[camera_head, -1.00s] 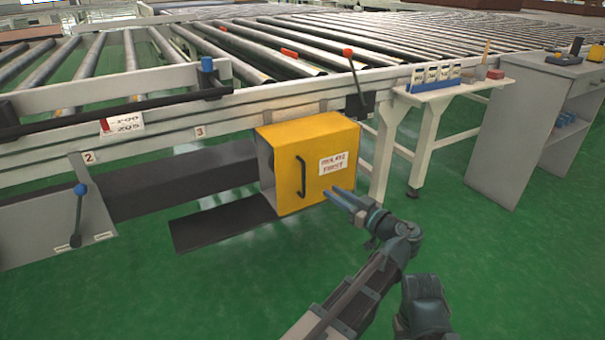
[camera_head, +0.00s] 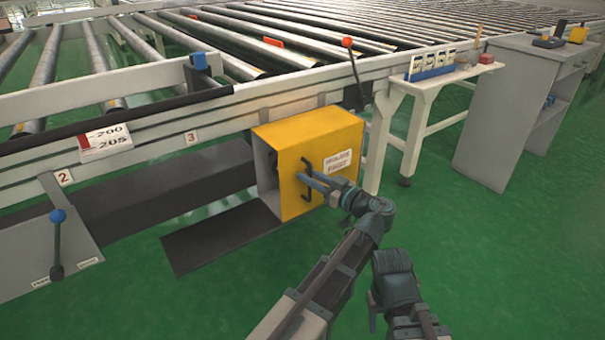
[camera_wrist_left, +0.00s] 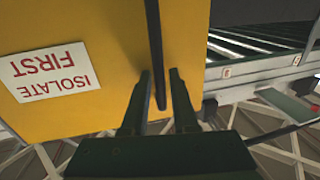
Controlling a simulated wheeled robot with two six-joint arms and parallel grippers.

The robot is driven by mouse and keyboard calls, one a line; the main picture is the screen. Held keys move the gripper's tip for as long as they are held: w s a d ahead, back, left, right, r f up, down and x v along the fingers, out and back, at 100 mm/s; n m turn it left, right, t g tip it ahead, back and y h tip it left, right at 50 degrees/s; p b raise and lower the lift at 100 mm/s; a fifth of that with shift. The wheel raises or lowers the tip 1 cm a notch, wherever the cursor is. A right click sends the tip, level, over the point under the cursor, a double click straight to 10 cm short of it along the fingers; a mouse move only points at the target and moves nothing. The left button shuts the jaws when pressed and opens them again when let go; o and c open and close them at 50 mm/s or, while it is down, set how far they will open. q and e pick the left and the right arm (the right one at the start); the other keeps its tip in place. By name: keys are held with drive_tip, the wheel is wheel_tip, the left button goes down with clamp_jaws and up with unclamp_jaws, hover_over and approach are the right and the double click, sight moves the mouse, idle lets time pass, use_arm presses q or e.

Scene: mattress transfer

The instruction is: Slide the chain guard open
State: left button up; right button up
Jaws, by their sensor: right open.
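The chain guard is a yellow box (camera_head: 290,145) under the conveyor rail, with a dark vertical handle (camera_head: 306,165) on its front face. It also fills much of the left wrist view (camera_wrist_left: 95,40), where the black handle bar (camera_wrist_left: 154,45) runs down between my fingers. My left gripper (camera_head: 302,182) is at the handle in the head view. In the left wrist view its two fingers (camera_wrist_left: 160,95) stand apart, one on each side of the bar's lower end, with a gap at the right finger. My right gripper (camera_head: 398,318) is low in the head view, away from the guard.
A white sign reading "ISOLATE FIRST" (camera_head: 338,160) is on the guard. A dark flat plate (camera_head: 215,240) lies at its left. A red-knobbed lever (camera_head: 354,70) rises above the guard. A white side table (camera_head: 430,85) and grey cabinet (camera_head: 500,120) stand at right. Green floor is clear in front.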

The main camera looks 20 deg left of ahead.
use_arm(q)
clamp_jaws()
idle(1.4)
